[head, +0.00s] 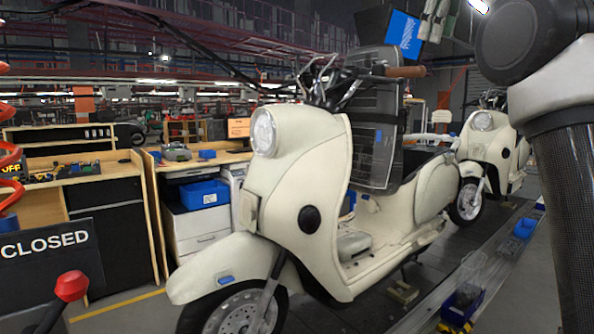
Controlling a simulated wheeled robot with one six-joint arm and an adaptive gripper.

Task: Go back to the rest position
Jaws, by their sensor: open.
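My gripper is not in the head view. Only part of my arm shows at the right edge, with a dark round joint and a pale and black link. A cream scooter (292,195) stands upright in the middle, front wheel toward the lower left. A dark, partly see-through panel (372,135) stands by its handlebar and seat, hiding part of it.
A second cream scooter (490,150) stands behind on the slat conveyor (440,270). Blue bins (462,305) lie along its right side. A workbench (75,190), a CLOSED sign (45,245) and a red-knobbed lever (70,286) are at left.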

